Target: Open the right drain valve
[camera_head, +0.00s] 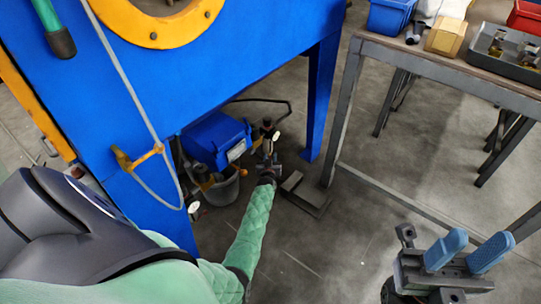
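The blue drum blaster cabinet (190,80) fills the left and upper middle of the head view. Under it, small dark fittings (267,128) with a white-and-red end stand beside a blue box; the right drain valve appears to be among them, but its handle is too small to make out. My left arm, in a green quilted sleeve, reaches under the cabinet, and my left gripper (268,155) is at or close in front of these fittings. Its fingers are tiny and partly hidden. My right gripper (467,252) is at the lower right, its blue finger pads apart with nothing between them.
A blue box (216,139) and a grey bucket (222,188) stand under the cabinet. A cabinet leg (320,95) rises right of my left gripper. A metal-framed workbench (450,75) with bins and tools stands at right. A hose (125,80) hangs down the cabinet front.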

